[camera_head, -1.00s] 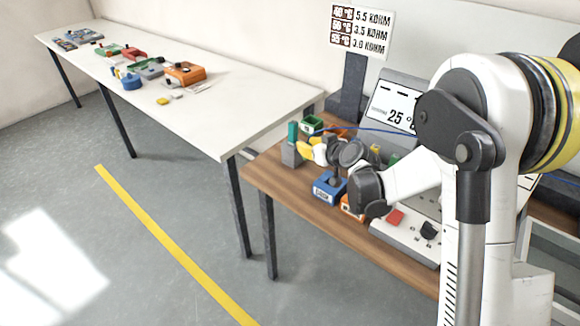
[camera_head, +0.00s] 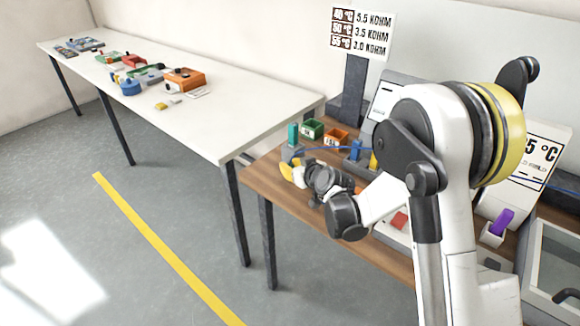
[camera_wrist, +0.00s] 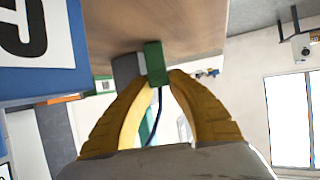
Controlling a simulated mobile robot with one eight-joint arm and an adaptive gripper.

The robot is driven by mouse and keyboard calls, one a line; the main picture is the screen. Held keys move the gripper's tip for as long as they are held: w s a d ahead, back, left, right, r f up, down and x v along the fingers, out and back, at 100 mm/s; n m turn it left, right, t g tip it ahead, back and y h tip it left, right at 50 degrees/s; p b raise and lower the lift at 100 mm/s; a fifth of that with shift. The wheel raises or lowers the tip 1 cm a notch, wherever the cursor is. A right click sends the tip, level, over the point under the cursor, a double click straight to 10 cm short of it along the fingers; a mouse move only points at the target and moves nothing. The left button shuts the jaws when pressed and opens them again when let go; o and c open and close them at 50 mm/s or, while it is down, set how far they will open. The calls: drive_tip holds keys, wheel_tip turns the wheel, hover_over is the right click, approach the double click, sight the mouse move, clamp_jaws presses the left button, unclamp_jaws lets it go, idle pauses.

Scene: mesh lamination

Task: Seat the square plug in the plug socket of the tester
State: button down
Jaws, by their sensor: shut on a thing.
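My gripper (camera_wrist: 160,82) has yellow fingers, shut on a small green block, seemingly the square plug (camera_wrist: 155,62). A blue cable (camera_wrist: 158,98) runs from near it. A grey block (camera_wrist: 127,70) shows beside the green one; I cannot tell whether they touch. In the head view my gripper (camera_head: 292,174) is low over the left end of the wooden bench, and the held part is hidden. The cable also shows there (camera_head: 325,149), running right. I cannot tell which unit is the tester; a blue box with a dark letter (camera_wrist: 38,45) fills the left of the wrist view. No socket opening is clear.
A teal block on a grey base (camera_head: 293,132), a green bin (camera_head: 312,129) and an orange bin (camera_head: 336,136) stand behind my gripper. A blue upright piece (camera_head: 355,150) is further right. The white table (camera_head: 225,125) holds several parts; the floor before it is clear.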

drive_tip(key=c, duration=1.4)
unclamp_jaws()
drive_tip(key=shift+f, duration=0.1)
